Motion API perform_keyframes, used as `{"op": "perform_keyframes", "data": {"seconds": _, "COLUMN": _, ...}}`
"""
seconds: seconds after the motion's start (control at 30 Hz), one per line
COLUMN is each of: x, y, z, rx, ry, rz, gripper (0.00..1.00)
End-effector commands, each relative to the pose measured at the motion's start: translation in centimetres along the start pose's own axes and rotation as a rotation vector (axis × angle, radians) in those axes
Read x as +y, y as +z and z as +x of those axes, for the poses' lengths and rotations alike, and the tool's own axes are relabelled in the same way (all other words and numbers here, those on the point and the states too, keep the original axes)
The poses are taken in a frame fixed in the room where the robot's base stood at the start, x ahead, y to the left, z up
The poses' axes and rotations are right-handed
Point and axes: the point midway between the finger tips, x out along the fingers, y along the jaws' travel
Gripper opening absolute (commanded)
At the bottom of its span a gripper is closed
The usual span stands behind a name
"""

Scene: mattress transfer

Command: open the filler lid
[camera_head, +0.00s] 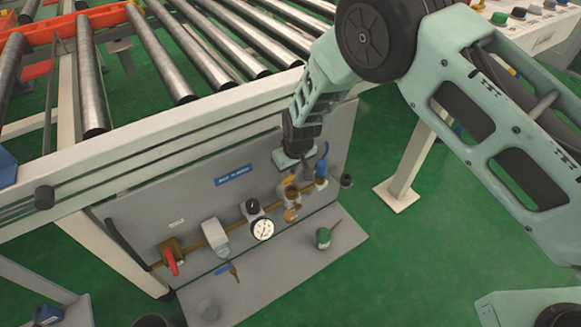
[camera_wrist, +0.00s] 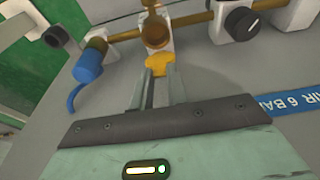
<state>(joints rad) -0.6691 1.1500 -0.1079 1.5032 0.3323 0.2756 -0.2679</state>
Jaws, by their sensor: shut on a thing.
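The filler lid (camera_wrist: 160,62) is a small yellow-orange cap on the lubricator (camera_wrist: 155,32), a brass-coloured unit on the air line. In the wrist view my gripper (camera_wrist: 160,76) has its two narrow fingers at the lid's near edge, one on each side, and is shut on it. In the head view the lid (camera_head: 287,179) is a small yellow patch just below my gripper (camera_head: 289,168), at the top of the lubricator (camera_head: 291,194). The fingertips are too small there to make out. I cannot tell how far the lid is tilted.
A blue fitting (camera_head: 321,170) stands close to the right of the lubricator. A pressure gauge (camera_head: 262,229) and a red-handled valve (camera_head: 172,261) sit farther left on the pipe. A small green bottle (camera_head: 323,238) stands on the shelf. The roller conveyor (camera_head: 215,40) is above the panel.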

Motion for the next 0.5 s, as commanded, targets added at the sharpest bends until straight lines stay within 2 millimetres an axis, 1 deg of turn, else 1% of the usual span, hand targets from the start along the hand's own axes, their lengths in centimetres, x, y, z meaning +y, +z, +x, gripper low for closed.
{"op": "perform_keyframes", "data": {"seconds": 0.27, "x": 0.0, "y": 0.0, "z": 0.09, "rx": 0.001, "ry": 0.0, "rz": 0.0, "gripper": 0.0}}
{"op": "perform_keyframes", "data": {"seconds": 0.3, "x": 0.0, "y": 0.01, "z": 0.09, "rx": 0.001, "ry": 0.0, "rz": 0.0, "gripper": 0.27}}
{"op": "perform_keyframes", "data": {"seconds": 0.33, "x": 0.0, "y": 0.01, "z": 0.09, "rx": 0.001, "ry": 0.0, "rz": 0.0, "gripper": 0.35}}
{"op": "perform_keyframes", "data": {"seconds": 0.37, "x": 0.0, "y": 0.02, "z": 0.09, "rx": 0.001, "ry": 0.0, "rz": 0.0, "gripper": 0.38}}
{"op": "perform_keyframes", "data": {"seconds": 0.5, "x": 0.0, "y": 0.01, "z": 0.07, "rx": 0.001, "ry": 0.0, "rz": 0.0, "gripper": 0.38}}
